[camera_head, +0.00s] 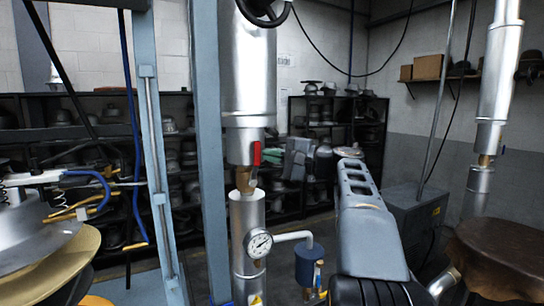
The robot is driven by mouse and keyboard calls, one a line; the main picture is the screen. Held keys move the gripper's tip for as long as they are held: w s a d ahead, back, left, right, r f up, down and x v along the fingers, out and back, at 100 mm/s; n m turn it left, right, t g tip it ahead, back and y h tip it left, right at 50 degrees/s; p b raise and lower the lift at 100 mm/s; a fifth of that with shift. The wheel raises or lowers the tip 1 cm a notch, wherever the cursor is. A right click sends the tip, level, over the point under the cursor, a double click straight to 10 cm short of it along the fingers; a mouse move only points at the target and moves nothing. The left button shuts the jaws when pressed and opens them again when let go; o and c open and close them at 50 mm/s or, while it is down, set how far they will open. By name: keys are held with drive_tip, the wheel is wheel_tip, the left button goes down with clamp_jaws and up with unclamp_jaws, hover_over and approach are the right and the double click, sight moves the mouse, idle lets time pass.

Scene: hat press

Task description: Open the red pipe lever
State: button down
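The red pipe lever (257,153) is a small upright red piece on the right side of the valve joint of a thick vertical silver pipe (248,60). A brass fitting (245,179) sits just below it. My arm rises from the bottom right and bends left at its top. My gripper (291,158) is at the arm's end, just right of the lever and at about its height. A gap seems to show between them; depth and contact are unclear.
A pressure gauge (259,243) and a side pipe with a blue cylinder (309,266) stand below the lever. A blue-grey post (211,150) is close on the left. Shelves of hat moulds (335,125) stand behind. A brown leather-like form (505,255) is at right.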

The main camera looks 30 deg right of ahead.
drive_tip(key=shift+r, duration=0.1)
idle(0.3)
drive_tip(key=w+d+r+v, duration=0.1)
drive_tip(key=w+d+v, duration=0.1)
drive_tip(key=v, duration=1.1)
drive_tip(key=w+d+f+m+g+h, duration=0.1)
drive_tip(key=d+f+m+h, duration=0.15)
drive_tip(key=f, duration=0.35)
drive_tip(key=w+d+f+m+h, duration=0.1)
drive_tip(key=w+f+h, duration=0.1)
drive_tip(key=f+h, duration=0.35)
drive_tip(key=s+a+f+n+g+h, duration=0.2)
drive_tip(key=s+a+f+n+g, duration=0.15)
drive_tip(key=a+f, duration=0.55)
drive_tip(key=s+a+f+n+g+h, duration=0.1)
drive_tip(key=s+a+f+n+g, duration=0.15)
drive_tip(key=a+f+g, duration=0.6)
drive_tip(key=s+a+f+n+t+h, duration=0.1)
drive_tip(key=s+a+f+n+t, duration=0.2)
drive_tip(key=s+a+f+n, duration=0.3)
drive_tip(key=s+a+n, duration=0.1)
drive_tip(key=a, duration=0.3)
drive_tip(key=shift+s+n+h, duration=0.35)
drive_tip(key=shift+s+h, duration=0.05)
